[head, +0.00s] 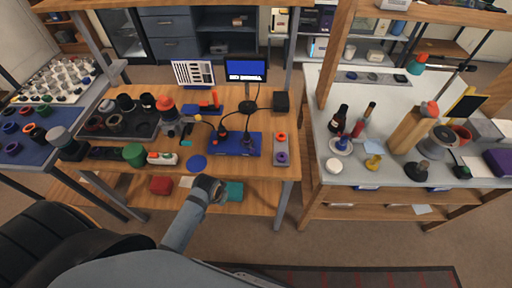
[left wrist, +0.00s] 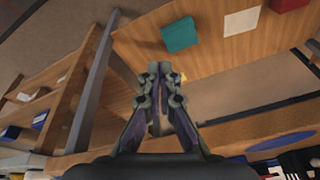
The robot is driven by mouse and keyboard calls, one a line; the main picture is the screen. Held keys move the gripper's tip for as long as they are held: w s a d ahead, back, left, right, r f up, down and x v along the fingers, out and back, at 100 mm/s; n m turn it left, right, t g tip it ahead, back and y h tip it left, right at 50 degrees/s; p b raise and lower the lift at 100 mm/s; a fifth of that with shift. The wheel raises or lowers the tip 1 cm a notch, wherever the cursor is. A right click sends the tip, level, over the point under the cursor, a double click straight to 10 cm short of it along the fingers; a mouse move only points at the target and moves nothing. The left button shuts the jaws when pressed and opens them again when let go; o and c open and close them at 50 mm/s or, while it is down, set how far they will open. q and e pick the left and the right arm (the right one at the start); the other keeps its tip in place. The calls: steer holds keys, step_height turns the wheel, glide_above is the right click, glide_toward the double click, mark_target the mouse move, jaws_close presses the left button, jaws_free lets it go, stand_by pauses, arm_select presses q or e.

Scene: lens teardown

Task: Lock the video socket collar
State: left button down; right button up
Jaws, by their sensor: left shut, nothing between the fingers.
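A blue box (head: 235,144) with black fittings and a dark cable on top stands on the workbench, right of its middle. No video socket collar can be made out clearly at this size. My left gripper (head: 217,189) is in front of the bench's front edge, below and left of the blue box and apart from it. In the left wrist view its fingers (left wrist: 159,78) are together with nothing held. My right gripper is not in view.
A blue disc (head: 197,162) lies near the bench's front edge. On the lower shelf are a red box (head: 160,185) and a teal box (head: 235,191). A monitor (head: 246,69) stands behind the blue box. A grey holder (head: 281,149) stands at its right.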

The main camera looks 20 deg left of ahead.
arm_select(q)
steer(key=w+d+r+m+b, duration=0.15)
steer(key=w+r, duration=0.25)
steer(key=r, duration=0.5)
steer(key=m+h, duration=0.2)
glide_toward(248, 145)
steer(key=s+f, duration=0.1)
steer(key=s+d+f, duration=0.1)
steer(key=f, duration=0.1)
steer(key=s+d+f, duration=0.1)
steer(key=s+f, duration=0.1)
steer(key=shift+d+f, duration=0.1)
steer(key=w+d+r+m+h, duration=0.1)
steer(key=w+d+r+m, duration=0.2)
steer(key=w+r, duration=0.3)
step_height(248, 145, up, 2)
steer(key=shift+w, duration=0.35)
